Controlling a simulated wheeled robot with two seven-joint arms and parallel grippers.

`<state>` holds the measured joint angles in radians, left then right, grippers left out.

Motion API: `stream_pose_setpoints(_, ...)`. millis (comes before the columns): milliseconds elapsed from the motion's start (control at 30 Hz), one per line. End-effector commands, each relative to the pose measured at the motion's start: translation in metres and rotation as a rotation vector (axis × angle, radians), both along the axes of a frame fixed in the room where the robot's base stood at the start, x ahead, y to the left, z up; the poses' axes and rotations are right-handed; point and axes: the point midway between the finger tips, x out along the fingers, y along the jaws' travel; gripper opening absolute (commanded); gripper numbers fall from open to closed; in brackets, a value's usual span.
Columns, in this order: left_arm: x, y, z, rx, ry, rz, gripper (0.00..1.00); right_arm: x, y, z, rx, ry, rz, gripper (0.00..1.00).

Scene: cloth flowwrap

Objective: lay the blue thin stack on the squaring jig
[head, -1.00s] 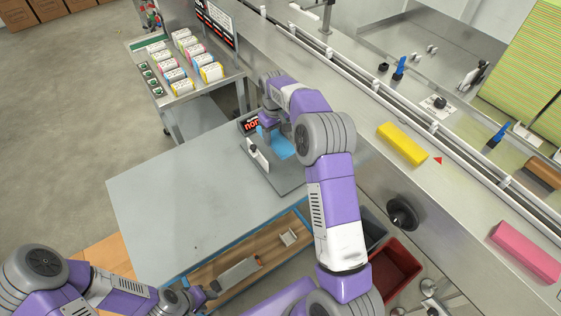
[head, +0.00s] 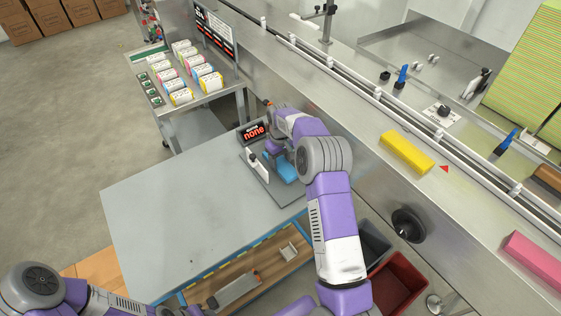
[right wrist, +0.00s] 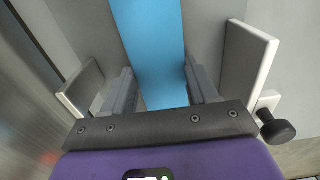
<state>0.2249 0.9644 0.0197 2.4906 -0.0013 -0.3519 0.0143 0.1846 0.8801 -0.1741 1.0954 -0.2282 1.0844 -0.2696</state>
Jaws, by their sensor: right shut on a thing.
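The blue thin stack (head: 287,172) is over the squaring jig (head: 286,197), a grey plate with upright side plates, on the grey table. My right gripper (head: 276,148) is partly hidden behind its own arm. In the right wrist view the blue stack (right wrist: 155,45) runs between the fingers of the right gripper (right wrist: 158,85), which is shut on it. The jig's side plates (right wrist: 248,65) stand on both sides of the fingers. I cannot tell whether the stack touches the plate. My left gripper (head: 178,312) is at the bottom edge, mostly cut off.
A black sign (head: 253,133) reading "none" stands behind the jig. The table (head: 165,210) is clear to the left. A conveyor (head: 360,125) with a yellow stack (head: 407,152) runs at the right. A red bin (head: 398,285) and a cart (head: 182,95) of wrapped packs stand nearby.

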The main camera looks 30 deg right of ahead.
Motion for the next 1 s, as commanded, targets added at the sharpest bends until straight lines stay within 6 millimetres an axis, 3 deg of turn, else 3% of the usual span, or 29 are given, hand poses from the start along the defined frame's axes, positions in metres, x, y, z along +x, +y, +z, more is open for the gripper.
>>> stream_pose_setpoints(300, 0.000, 0.000, 0.000, 0.000, 0.000, 0.000, 0.43, 0.000, 0.000, -0.002, 0.000, -0.001, 0.000, 0.30)
stream_pose_setpoints(333, 0.000, 0.000, 0.000, 0.000, 0.000, 0.000, 0.43, 0.000, 0.000, -0.002, -0.001, -0.002, 0.000, 0.61)
stream_pose_setpoints(500, 0.000, 0.000, 0.000, 0.000, 0.000, 0.000, 0.43, 0.000, 0.000, -0.001, -0.001, -0.002, 0.000, 0.84)
stream_pose_setpoints(800, 0.000, 0.000, 0.001, 0.000, 0.000, 0.000, 0.43, 0.001, 0.000, 0.002, -0.001, -0.003, 0.000, 0.84)
stream_pose_setpoints(1000, 0.000, 0.000, 0.009, 0.000, 0.000, 0.000, 0.43, 0.001, 0.000, 0.031, -0.002, -0.006, 0.000, 0.84)
